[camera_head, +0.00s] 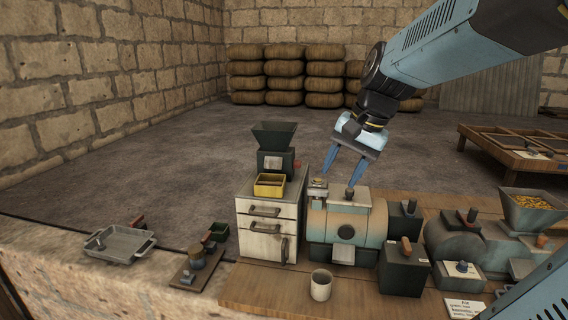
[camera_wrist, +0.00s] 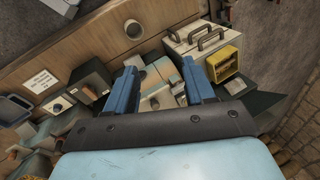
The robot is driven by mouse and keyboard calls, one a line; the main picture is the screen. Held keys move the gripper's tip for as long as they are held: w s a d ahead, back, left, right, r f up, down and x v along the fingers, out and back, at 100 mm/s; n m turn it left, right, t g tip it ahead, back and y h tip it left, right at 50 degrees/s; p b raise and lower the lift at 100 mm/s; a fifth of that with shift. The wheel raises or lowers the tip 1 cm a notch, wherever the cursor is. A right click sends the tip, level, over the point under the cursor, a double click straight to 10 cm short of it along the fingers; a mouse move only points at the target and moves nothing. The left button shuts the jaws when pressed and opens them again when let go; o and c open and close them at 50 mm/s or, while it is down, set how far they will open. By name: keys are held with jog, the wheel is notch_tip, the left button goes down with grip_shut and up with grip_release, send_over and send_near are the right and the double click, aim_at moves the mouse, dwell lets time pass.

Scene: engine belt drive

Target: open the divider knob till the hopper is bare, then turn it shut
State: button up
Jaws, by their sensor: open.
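A grey hopper (camera_head: 533,208) with yellow grain in it stands at the right, on top of a dark grey-green machine (camera_head: 465,240). A small orange-brown knob (camera_head: 543,241) shows just below this hopper; I cannot tell for sure that it is the divider knob, or how it is turned. A second, dark green hopper (camera_head: 274,134) sits on a mill on the white drawer cabinet; its inside is not clear. My gripper (camera_head: 341,180) is open and empty, in the air above the tan drum machine (camera_head: 345,222). Its two blue fingers (camera_wrist: 160,68) also show in the wrist view.
A yellow tray (camera_head: 269,185) sits on the white cabinet (camera_head: 268,225). A pale cup (camera_head: 321,285) and a written card (camera_head: 465,308) are near the bench's front edge. A dark box with an orange handle (camera_head: 405,246) stands between the machines. A metal pan (camera_head: 120,243) lies at left.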

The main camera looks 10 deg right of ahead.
jog(key=w+d+m+g+y, duration=0.1)
jog(key=w+m+y, duration=0.2)
jog(key=w+m, duration=0.35)
jog(key=m+t+y, duration=0.2)
jog(key=m+y, duration=0.5)
jog(key=m, duration=0.4)
send_near(297, 164)
jog(key=x, duration=0.2)
jog(key=w+x, duration=0.1)
jog(key=x, duration=0.4)
jog(key=shift+w+d+f, duration=0.15)
jog(key=shift+w+f, duration=0.05)
jog(key=shift+f, duration=0.25)
jog(key=shift+c, duration=0.4)
grip_shut()
